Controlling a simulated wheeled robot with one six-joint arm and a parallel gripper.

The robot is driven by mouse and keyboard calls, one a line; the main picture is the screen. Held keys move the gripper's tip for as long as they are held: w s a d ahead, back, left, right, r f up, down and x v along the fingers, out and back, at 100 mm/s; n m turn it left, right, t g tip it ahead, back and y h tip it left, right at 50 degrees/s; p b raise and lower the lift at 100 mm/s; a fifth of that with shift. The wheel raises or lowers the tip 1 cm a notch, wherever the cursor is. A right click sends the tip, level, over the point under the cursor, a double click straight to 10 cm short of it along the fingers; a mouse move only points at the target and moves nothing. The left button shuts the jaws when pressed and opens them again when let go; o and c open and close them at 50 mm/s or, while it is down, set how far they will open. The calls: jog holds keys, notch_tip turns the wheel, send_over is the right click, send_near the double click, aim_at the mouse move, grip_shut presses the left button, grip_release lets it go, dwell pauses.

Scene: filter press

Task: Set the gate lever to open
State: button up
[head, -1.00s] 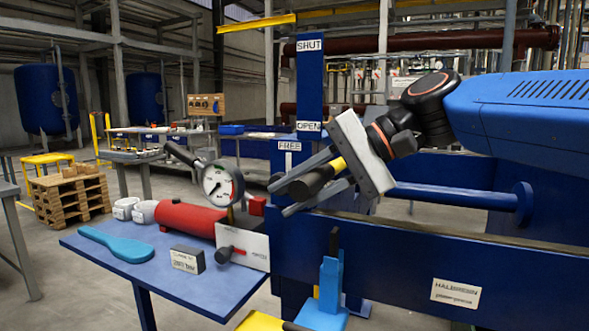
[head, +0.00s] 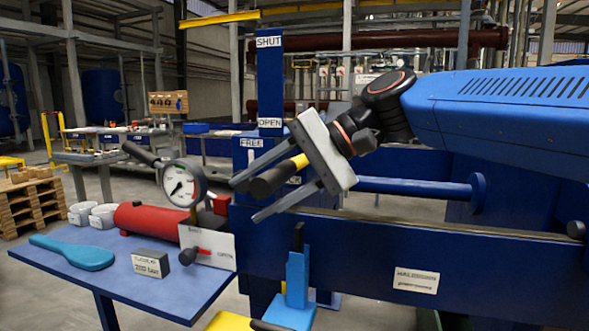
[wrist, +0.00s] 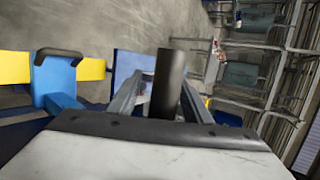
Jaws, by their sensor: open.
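A tall blue post (head: 270,85) carries a SHUT label (head: 269,42) at its top and an OPEN label (head: 270,122) lower down. A lever with a yellow shaft and thick black grip (head: 268,184), which looks like the gate lever, shows below the OPEN label and points toward the lower left. My gripper (head: 247,199) is open, with one finger on each side of this grip. In the wrist view the black grip (wrist: 168,85) stands between the two fingers. I cannot tell whether they touch it. The lever's base is hidden behind my gripper.
A blue side table (head: 110,275) holds a red cylinder (head: 150,222), a dial gauge (head: 183,187), a turquoise paddle (head: 75,252) and a plate with a small red-hubbed lever (head: 207,248). A blue beam (head: 450,262) runs along the right. An upright blue handle (head: 298,275) stands below my gripper.

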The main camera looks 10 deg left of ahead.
jog(key=v, duration=1.6)
jog(key=shift+d+r, duration=0.25)
jog(key=shift+d, duration=0.1)
